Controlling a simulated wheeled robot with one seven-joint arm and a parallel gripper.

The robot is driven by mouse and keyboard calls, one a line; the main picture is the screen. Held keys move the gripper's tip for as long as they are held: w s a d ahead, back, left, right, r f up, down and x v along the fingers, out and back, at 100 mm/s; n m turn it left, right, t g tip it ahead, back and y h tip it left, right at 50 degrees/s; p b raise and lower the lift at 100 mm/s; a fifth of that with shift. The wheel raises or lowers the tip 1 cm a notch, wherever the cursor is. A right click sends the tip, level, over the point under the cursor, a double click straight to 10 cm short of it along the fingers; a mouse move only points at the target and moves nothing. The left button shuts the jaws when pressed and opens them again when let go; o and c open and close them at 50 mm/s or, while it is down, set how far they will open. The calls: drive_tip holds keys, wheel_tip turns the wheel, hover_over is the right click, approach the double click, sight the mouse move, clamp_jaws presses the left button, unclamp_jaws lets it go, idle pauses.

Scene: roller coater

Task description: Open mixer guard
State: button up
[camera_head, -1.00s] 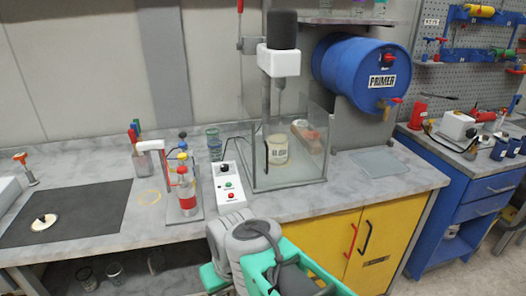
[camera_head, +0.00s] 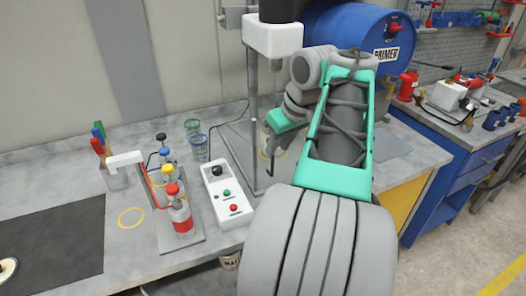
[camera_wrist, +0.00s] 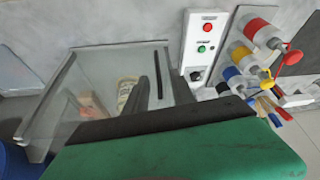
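The mixer guard is a clear box with thin grey edges, and it stands closed around the mixing area in the wrist view (camera_wrist: 110,47). Its black bar handle (camera_wrist: 158,72) is upright on the panel. In the head view the guard (camera_head: 236,137) is partly hidden by my arm. A pale pot (camera_wrist: 128,92) stands inside it. My gripper (camera_head: 272,150) is in front of the guard, close to the handle. In the wrist view its dark fingers (camera_wrist: 160,92) look apart, with the handle in line with the gap between them. I see no contact with the handle.
A control box (camera_head: 228,194) with red and green buttons is left of the guard. A rack of colour-capped bottles (camera_head: 178,208) is further left. A blue primer drum (camera_head: 345,28) is at the back right.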

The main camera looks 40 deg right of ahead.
sight(273, 158)
drive_tip(key=b+x, duration=0.2)
drive_tip(key=x, duration=0.5)
drive_tip(key=shift+w+d+f, duration=0.15)
drive_tip(key=shift+d+f, duration=0.05)
drive_tip(key=shift+f, duration=0.15)
drive_tip(key=shift+c, duration=0.2)
clamp_jaws()
idle(0.9)
